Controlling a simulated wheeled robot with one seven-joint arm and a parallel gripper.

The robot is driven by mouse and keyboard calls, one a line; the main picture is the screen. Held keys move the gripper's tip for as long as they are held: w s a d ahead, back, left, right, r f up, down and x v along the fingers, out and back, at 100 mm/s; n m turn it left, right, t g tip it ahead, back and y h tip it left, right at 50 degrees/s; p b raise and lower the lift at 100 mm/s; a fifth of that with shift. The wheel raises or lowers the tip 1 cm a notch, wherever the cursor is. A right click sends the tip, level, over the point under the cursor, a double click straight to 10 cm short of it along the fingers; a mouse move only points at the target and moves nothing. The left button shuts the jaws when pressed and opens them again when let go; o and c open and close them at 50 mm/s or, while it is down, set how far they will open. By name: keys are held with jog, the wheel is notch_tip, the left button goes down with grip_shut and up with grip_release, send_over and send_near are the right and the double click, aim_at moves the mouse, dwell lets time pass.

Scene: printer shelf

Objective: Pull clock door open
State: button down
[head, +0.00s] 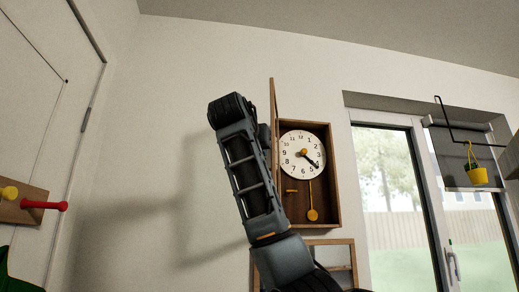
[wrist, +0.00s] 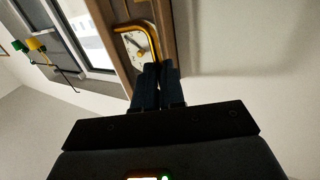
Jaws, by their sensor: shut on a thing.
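The clock (head: 331,178) is a brown wooden wall case with a white dial (head: 302,154) and a yellow pendulum (head: 312,214). Its door (head: 274,95) stands swung out at the case's left side, seen nearly edge-on in the head view. In the wrist view, a curved golden handle (wrist: 140,24) runs down to my gripper (wrist: 158,68), whose dark fingers are close together on its end. Part of the dial (wrist: 132,48) shows beyond the handle. In the head view, my arm covers part of the door, and my fingers cannot be made out.
A glazed door (head: 392,180) is right of the clock, with a yellow pot (head: 476,175) hanging from a black bracket. A wooden peg rack (head: 25,208) with red and yellow pegs is at the far left. The wall left of my arm is bare.

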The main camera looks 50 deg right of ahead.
jog(key=shift+d, duration=0.25)
jog(key=c, duration=1.5)
grip_release()
jog(key=shift+d+f, duration=0.1)
jog(key=shift+d, duration=0.1)
jog(key=shift+o, duration=1.4)
jog(key=shift+a, duration=0.15)
jog(key=shift+a, duration=0.15)
jog(key=b+v, duration=0.2)
jog(key=v, duration=0.5)
jog(key=shift+s+a, duration=0.15)
jog(key=shift+a, duration=0.05)
